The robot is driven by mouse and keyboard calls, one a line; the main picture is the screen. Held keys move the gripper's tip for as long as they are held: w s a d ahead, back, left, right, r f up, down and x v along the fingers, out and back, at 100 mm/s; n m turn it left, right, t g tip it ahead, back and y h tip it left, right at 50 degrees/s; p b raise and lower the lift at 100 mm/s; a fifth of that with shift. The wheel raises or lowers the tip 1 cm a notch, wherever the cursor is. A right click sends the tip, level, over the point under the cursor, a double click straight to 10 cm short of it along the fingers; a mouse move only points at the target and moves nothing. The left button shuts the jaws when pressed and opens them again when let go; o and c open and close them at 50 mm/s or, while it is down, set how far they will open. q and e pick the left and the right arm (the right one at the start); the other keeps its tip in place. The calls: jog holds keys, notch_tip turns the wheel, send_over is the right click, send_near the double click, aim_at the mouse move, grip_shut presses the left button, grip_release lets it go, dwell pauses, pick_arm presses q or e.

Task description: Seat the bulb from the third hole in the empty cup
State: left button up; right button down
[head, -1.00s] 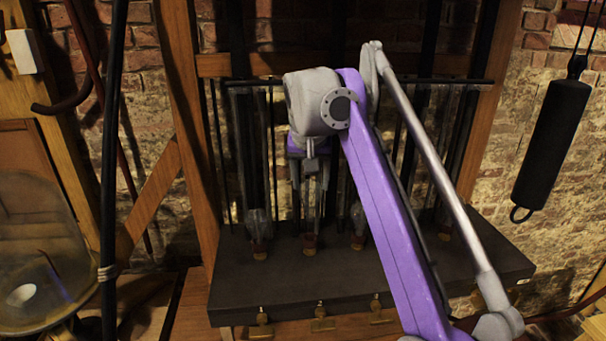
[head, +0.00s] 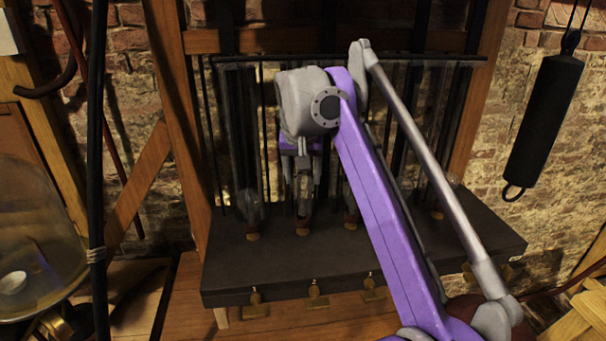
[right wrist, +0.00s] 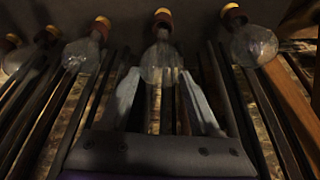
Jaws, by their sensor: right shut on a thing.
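My right gripper (head: 303,198) hangs over the dark rack, fingers pointing down, shut on a glass bulb (right wrist: 160,62). This bulb has a red-brown collar and a yellow end, and is second from the left in the head view. In the right wrist view the fingers lie on both sides of its glass. I cannot tell whether its base is fully seated. Other bulbs stand to the left (head: 250,212) and right (head: 351,213) of it, and one farther right (head: 437,208). My purple right arm hides part of the row. I cannot make out an empty cup. My left gripper is out of view.
The dark rack (head: 270,265) has brass fittings (head: 314,290) along its front. Dark vertical rods (head: 227,150) stand behind the bulbs. A black cylinder (head: 545,115) hangs at the right. A large glass bowl (head: 35,245) stands at the left.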

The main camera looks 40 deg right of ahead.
jog(key=shift+s+r+p, duration=0.1)
jog(key=shift+s+p, duration=0.1)
jog(key=shift+p, duration=0.1)
dwell(0.9)
jog(key=shift+w, duration=0.1)
jog(key=shift+f, duration=0.25)
jog(key=shift+f, duration=0.3)
jog(key=shift+f, duration=0.1)
jog(key=shift+f+b, duration=0.3)
jog(key=shift+f, duration=0.25)
dwell(0.4)
jog(key=shift+f, duration=0.2)
dwell(0.6)
grip_release()
